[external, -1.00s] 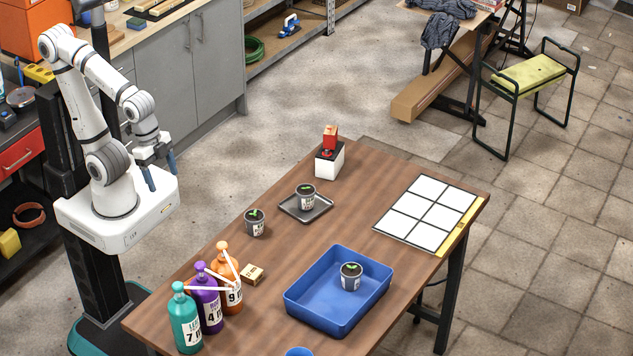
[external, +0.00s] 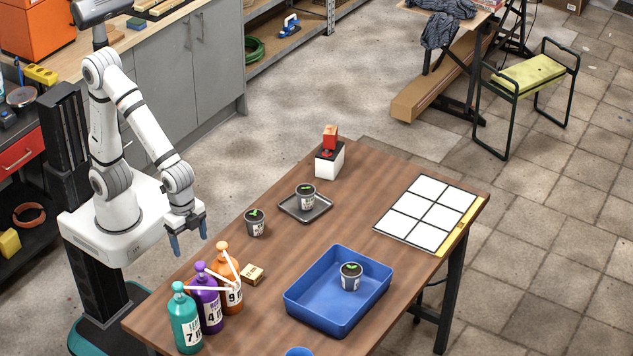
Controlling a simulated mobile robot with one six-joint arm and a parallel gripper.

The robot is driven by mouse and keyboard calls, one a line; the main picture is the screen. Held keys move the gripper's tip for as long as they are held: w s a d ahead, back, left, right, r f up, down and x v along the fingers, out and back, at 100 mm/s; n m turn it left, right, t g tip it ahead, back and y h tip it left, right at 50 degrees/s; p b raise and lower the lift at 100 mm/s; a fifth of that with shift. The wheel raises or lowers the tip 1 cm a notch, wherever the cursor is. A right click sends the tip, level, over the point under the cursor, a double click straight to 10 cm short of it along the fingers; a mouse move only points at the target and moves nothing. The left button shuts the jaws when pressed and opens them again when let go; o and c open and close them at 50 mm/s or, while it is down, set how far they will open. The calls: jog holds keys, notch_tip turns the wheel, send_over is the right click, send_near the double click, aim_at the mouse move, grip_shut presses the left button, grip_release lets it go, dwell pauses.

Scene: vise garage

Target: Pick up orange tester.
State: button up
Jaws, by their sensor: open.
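An orange bottle (external: 226,277) with a pump top and a label reading 9 stands upright at the table's left end. An orange-red device (external: 330,138) sits upright on a white block (external: 329,163) at the table's far edge. I cannot tell from the picture which of these is the tester. My gripper (external: 189,241) is open and empty, fingers pointing down, near the table's left edge. It is left of the orange bottle and apart from it, and far from the device.
Purple (external: 207,301) and teal (external: 185,322) bottles stand beside the orange one. A small box (external: 252,274), a potted seedling (external: 255,223), another on a grey tray (external: 318,211) and one in a blue tray (external: 312,317) are on the table. A white-squared panel (external: 376,229) lies right.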

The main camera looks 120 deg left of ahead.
jog(key=shift+m+g, duration=0.3)
jog(key=shift+g, duration=0.1)
jog(key=w+f, duration=0.1)
jog(key=f, duration=0.1)
jog(key=w+d+f, duration=0.1)
jog(key=f, duration=0.1)
jog(key=d+f+b, duration=0.1)
jog(key=f, duration=0.1)
jog(key=shift+w+f, duration=0.3)
jog(key=shift+w, duration=0.1)
jog(key=f, duration=0.7)
jog(key=shift+s+d+f, duration=0.15)
jog(key=shift+d+f, duration=0.05)
jog(key=shift+f, duration=0.05)
jog(key=shift+c, duration=0.2)
jog(key=c, duration=1)
